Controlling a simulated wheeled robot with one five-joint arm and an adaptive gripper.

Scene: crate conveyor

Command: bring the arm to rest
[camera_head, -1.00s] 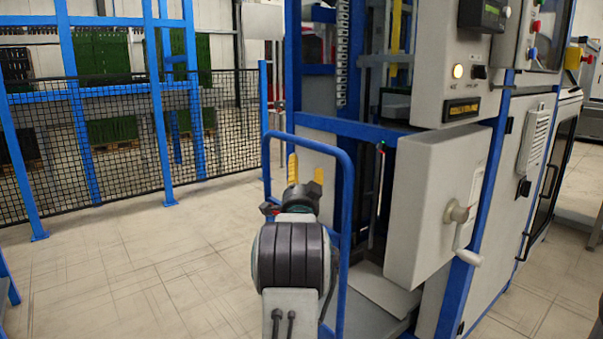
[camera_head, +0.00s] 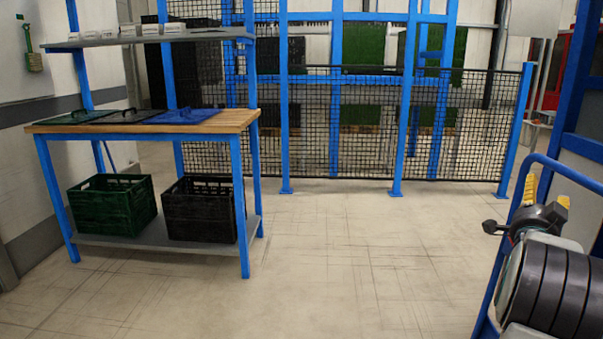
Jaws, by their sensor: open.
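My gripper (camera_head: 546,196) shows at the right edge of the view, at the end of my dark, rounded arm. Its two yellow-tipped fingers point up and stand apart, with nothing seen between them. The arm is partly cut off by the right and bottom edges of the picture. A curved blue rail (camera_head: 500,262) runs close beside my gripper and arm; I cannot tell whether they touch.
A blue-framed workbench (camera_head: 236,122) with flat lids stands at left. A green crate (camera_head: 112,205) and a black crate (camera_head: 200,212) sit on its lower shelf. Black mesh fencing (camera_head: 370,130) closes off the back. The floor (camera_head: 340,265) in the middle is clear.

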